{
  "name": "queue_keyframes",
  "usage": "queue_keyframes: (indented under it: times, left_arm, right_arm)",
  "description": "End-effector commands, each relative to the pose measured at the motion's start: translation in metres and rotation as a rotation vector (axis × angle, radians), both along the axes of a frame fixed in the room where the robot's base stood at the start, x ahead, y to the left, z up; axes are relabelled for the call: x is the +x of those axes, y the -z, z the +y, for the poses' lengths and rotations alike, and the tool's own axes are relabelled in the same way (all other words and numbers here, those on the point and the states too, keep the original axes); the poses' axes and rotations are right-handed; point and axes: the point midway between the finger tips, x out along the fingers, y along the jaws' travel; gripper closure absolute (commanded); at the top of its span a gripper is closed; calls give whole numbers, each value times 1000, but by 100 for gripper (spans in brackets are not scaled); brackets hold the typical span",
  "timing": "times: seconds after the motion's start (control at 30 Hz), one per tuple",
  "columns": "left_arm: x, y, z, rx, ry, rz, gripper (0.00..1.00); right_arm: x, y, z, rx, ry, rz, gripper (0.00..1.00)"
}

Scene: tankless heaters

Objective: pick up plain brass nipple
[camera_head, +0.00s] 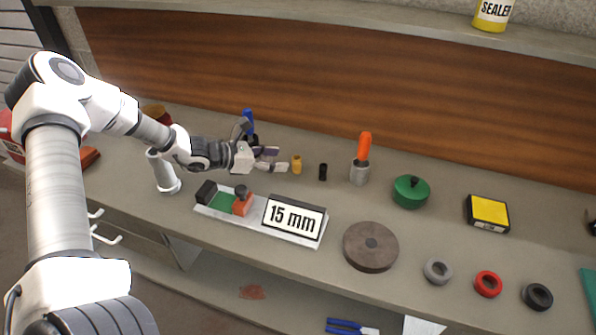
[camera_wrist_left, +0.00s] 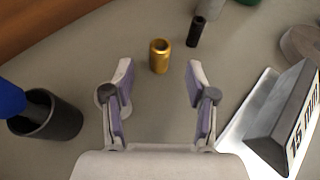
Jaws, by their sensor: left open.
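The plain brass nipple (camera_head: 297,164) is a short gold cylinder standing upright on the grey bench. In the left wrist view the nipple (camera_wrist_left: 159,56) stands just beyond the fingertips, roughly midway between them. My left gripper (camera_head: 279,159) is open and empty, reaching in from the left with its fingers pointing at the nipple. In the left wrist view the gripper (camera_wrist_left: 158,82) shows both fingers spread apart, with bare bench between them. Neither finger touches the nipple. My right gripper is not in view.
A small black cylinder (camera_head: 323,172) stands right of the nipple. A holder with a blue-handled tool (camera_head: 248,124) is behind my gripper. The 15 mm sign (camera_head: 295,218) on its white tray lies in front. A cup with an orange handle (camera_head: 361,160) stands farther right.

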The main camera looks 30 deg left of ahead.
Motion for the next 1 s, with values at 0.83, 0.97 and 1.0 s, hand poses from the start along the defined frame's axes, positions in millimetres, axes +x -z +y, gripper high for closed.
queue_keyframes:
  times: [0.83, 0.97, 1.0]
  left_arm:
    - [55, 23, -34, -1, 1, -1, 89]
    - [55, 23, -34, 0, 1, 0, 100]
    - [55, 23, -34, 0, 1, -1, 100]
  right_arm:
    - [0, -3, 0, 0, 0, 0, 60]
    - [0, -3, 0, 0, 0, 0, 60]
    - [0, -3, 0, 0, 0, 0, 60]
